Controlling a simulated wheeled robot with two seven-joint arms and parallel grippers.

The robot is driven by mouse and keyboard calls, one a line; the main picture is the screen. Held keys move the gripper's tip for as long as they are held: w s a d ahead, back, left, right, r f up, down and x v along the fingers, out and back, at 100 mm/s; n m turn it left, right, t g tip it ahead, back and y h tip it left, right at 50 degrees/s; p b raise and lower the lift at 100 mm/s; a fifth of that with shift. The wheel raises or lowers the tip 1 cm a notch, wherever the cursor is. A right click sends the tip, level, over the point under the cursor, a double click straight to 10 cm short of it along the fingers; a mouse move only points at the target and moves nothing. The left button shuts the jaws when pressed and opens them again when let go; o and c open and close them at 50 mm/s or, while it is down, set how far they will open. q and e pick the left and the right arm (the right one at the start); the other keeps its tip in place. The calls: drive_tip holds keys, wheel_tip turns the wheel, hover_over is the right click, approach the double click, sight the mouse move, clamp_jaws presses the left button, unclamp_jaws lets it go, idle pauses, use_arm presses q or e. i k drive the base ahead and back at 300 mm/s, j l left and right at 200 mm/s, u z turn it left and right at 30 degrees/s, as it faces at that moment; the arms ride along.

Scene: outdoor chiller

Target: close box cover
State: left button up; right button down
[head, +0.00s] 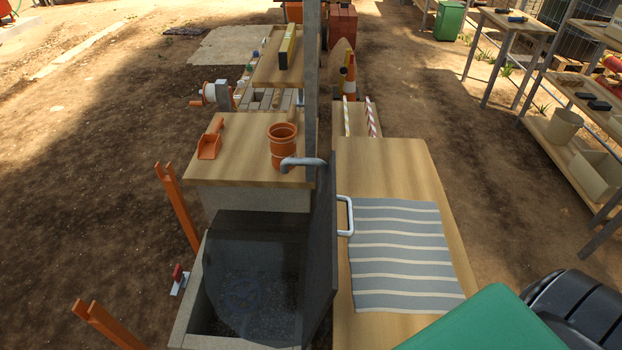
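The box (187,325) is a grey, thick-walled container at the bottom centre of the head view. Its top is open and its dark, speckled inside shows. The box cover (320,245) is a dark grey panel. It stands roughly upright along the box's right side, seen nearly edge-on, so the box is open. A pale metal handle (350,216) sticks out to the right from the cover's outer face. The hinge cannot be made out. The box's near end is cut off by the frame. Neither of my grippers shows in this view.
A wooden table (400,160) with a striped grey mat (405,255) stands right of the cover. Behind the box, a wooden top (240,135) carries an orange scoop (210,142) and an orange pot (283,146). A grey post (311,80) rises there. Orange posts (178,205) stand left.

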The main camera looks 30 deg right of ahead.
sight(321, 284)
drive_tip(key=k+l, duration=0.1)
drive_tip(key=l, duration=0.25)
drive_tip(key=k+l, duration=0.1)
drive_tip(key=l, duration=0.25)
drive_tip(key=k+l, duration=0.1)
drive_tip(key=l, duration=0.2)
drive_tip(key=k+l, duration=0.1)
drive_tip(key=l, duration=0.25)
